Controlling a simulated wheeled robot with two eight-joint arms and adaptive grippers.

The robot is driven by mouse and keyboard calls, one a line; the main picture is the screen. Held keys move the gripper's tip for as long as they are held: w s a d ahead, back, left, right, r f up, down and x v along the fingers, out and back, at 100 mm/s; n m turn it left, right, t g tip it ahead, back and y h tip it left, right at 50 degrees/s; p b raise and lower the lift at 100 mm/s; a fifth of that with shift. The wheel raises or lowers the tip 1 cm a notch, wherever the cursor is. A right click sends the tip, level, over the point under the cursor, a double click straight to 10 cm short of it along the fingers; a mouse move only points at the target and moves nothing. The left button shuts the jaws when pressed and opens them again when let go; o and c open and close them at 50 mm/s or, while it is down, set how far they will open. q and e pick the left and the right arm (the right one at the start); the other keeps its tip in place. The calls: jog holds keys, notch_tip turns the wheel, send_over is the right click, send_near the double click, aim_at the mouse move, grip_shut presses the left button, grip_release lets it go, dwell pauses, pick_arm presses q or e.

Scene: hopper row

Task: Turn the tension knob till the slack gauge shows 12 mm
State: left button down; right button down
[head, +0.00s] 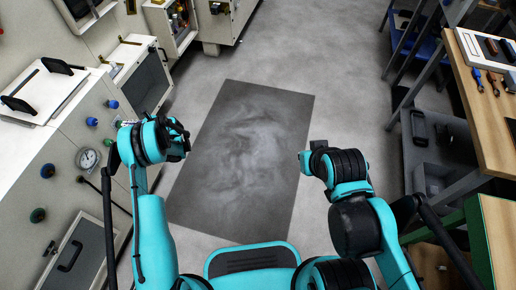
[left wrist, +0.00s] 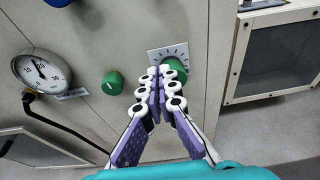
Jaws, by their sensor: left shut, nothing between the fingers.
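A green knob (left wrist: 179,68) on a white plate with scale marks sits on the beige machine front in the left wrist view. My left gripper (left wrist: 160,76) is shut and empty, with its fingertips at this knob's left side, partly covering it; I cannot tell whether they touch. A round white gauge (left wrist: 42,70) is at the left, and also shows in the head view (head: 88,159). Its needle points up near the top; the value is too small to read surely. My right gripper (head: 318,152) is over the floor mat's right edge, its fingers unclear.
Another green knob (left wrist: 112,83) is between the gauge and the scaled knob. Blue knobs (head: 92,121) and a hatch with a black handle (head: 70,255) are on the same front. A windowed door (left wrist: 280,52) juts at the right. The floor mat (head: 245,200) is clear.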

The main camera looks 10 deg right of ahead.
pick_arm(q)
jog(key=shift+w+a, duration=0.25)
jog(key=shift+a, duration=0.35)
jog(key=shift+w+a, duration=0.25)
jog(key=shift+a, duration=0.3)
jog(key=shift+f, duration=0.15)
jog(key=shift+w+d, duration=0.2)
jog(key=shift+w, duration=0.2)
jog(key=shift+w+d, duration=0.2)
jog(key=shift+w, duration=0.35)
jog(key=s+d, duration=0.2)
jog(key=d, duration=0.3)
jog(key=shift+d+r, duration=0.3)
jog(key=shift+r, duration=0.15)
jog(key=shift+r, duration=0.1)
dwell(0.9)
